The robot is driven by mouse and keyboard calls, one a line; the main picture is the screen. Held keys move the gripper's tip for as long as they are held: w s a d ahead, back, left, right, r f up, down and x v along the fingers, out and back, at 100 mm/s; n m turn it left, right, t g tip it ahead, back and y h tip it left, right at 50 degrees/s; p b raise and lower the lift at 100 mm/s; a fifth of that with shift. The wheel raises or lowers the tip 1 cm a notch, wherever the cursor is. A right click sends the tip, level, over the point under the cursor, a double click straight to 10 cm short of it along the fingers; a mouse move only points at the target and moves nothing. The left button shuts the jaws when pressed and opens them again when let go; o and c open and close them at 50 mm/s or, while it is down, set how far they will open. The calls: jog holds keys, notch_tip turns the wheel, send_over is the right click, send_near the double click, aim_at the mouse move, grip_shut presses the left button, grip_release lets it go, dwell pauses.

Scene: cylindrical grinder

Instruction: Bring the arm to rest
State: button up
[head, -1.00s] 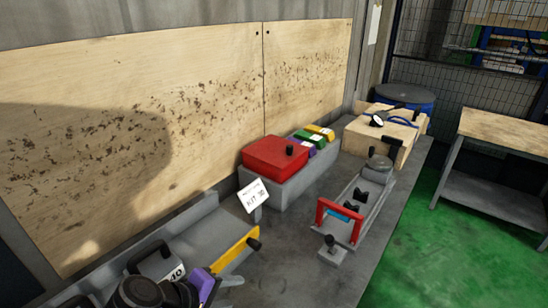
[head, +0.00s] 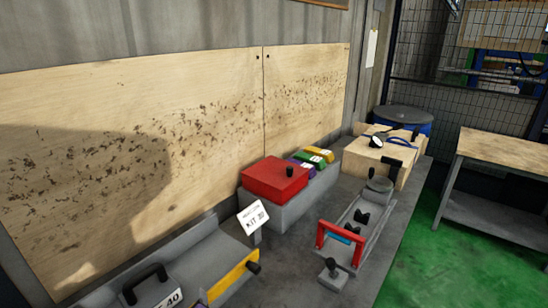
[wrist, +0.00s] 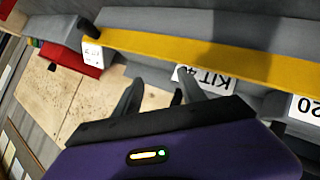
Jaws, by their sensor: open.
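My gripper (wrist: 158,88) shows in the wrist view with its two dark fingers spread apart and nothing between them. Its purple body fills the bottom of that view. Beyond the fingers are a grey block labelled KIT 40 (wrist: 205,80) and a long yellow strip (wrist: 210,52). I cannot tell how far the fingertips are from the block. In the head view the arm is almost wholly out of the picture; only a small purple patch shows at the bottom edge, near the grey block marked 40 (head: 152,290).
The bench holds a red-lidded box (head: 272,182), a KIT 30 sign (head: 254,217), a fixture with a red handle (head: 340,236) and a wooden box (head: 372,160). A speckled wooden panel (head: 200,120) stands behind. A side table (head: 505,150) is at right, with green floor before it.

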jog(key=s+d+r+m+t+h+b, duration=0.1)
jog(key=s+d+m, duration=0.4)
jog(key=s+d, duration=1.4)
jog(key=s+d+r+m+t+h+b, duration=0.1)
jog(key=s+d+m, duration=0.5)
jog(key=s+d, duration=1.4)
jog(key=shift+r+t+h+b, duration=0.3)
jog(key=shift+t+h+b, duration=0.45)
jog(key=shift+b, duration=0.45)
